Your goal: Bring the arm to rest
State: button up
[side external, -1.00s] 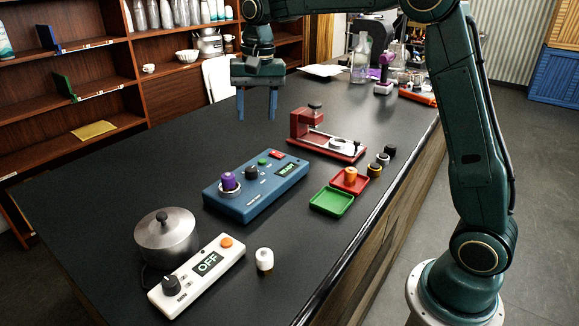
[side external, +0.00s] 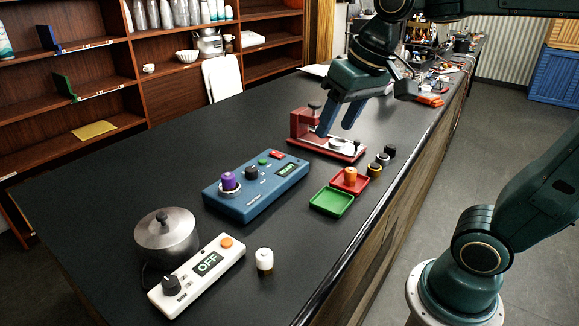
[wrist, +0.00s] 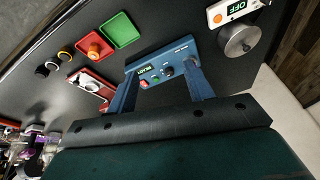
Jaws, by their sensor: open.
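My gripper (side external: 338,118) is open and empty. Its two blue fingers hang tilted above the table, in front of part of the red press-like fixture (side external: 298,127) in the side view. In the wrist view the open fingers (wrist: 160,92) frame the blue control box (wrist: 160,62), with nothing between them. In the side view the blue box (side external: 243,205) carries a purple knob or cap (side external: 229,180). I cannot tell the exact height of the gripper above the table.
A red tray (side external: 362,189) with an orange-topped piece and an empty green tray (side external: 331,202) lie near the front edge. A white box reading OFF (side external: 190,285), a metal pot (side external: 166,236) and a white-capped cylinder (side external: 264,260) stand at the near end. Several small caps (side external: 382,159) line the edge.

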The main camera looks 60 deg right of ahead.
jog(key=s+f+n+t, duration=0.1)
jog(key=s+f, duration=0.3)
jog(key=s, duration=0.5)
jog(key=shift+f+n, duration=0.4)
jog(key=shift+n, duration=0.5)
